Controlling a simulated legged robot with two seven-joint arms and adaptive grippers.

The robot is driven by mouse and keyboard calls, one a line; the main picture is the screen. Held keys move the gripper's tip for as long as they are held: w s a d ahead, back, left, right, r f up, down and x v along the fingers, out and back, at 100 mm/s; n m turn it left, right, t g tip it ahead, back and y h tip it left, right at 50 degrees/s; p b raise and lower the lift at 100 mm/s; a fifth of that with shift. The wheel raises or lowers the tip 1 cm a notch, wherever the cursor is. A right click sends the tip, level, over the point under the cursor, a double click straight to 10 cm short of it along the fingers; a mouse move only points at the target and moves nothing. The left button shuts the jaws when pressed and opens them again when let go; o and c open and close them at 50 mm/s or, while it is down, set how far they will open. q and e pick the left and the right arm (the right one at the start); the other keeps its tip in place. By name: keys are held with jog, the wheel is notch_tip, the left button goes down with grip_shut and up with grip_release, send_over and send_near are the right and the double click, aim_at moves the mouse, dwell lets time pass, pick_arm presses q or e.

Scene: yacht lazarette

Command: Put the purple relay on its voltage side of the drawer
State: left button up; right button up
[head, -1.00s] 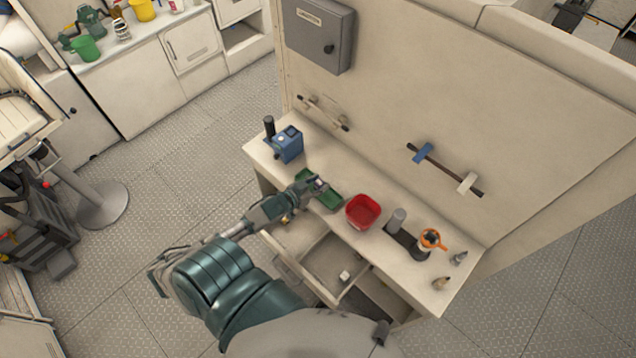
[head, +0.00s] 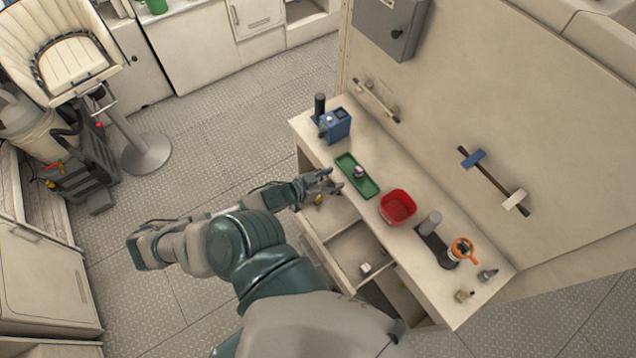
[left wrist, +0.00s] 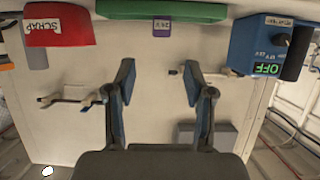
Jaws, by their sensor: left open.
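The purple relay (head: 358,172) stands on the green tray (head: 371,188) on the bench. In the left wrist view the relay (left wrist: 162,26) shows a purple face with a marking that looks like 24 V, in front of the tray (left wrist: 160,10). My left gripper (head: 334,182) is open and empty, just in front of the tray and apart from the relay. Its spread fingers also show in the left wrist view (left wrist: 160,88). The drawer (head: 350,250) is open below the bench, with a divider and a small pale block (head: 366,268) in its right part. My right gripper is out of view.
A blue tester (head: 335,126) stands left of the tray; its display (left wrist: 267,69) seems to read OFF. A red scrap bin (head: 398,208) stands right of the tray. Farther right are a grey cylinder (head: 430,222) and an orange-rimmed item (head: 463,250). Tools hang on the wall.

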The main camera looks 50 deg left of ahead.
pick_arm(q)
jog(key=shift+v, duration=2.75)
jog(key=shift+s, duration=0.15)
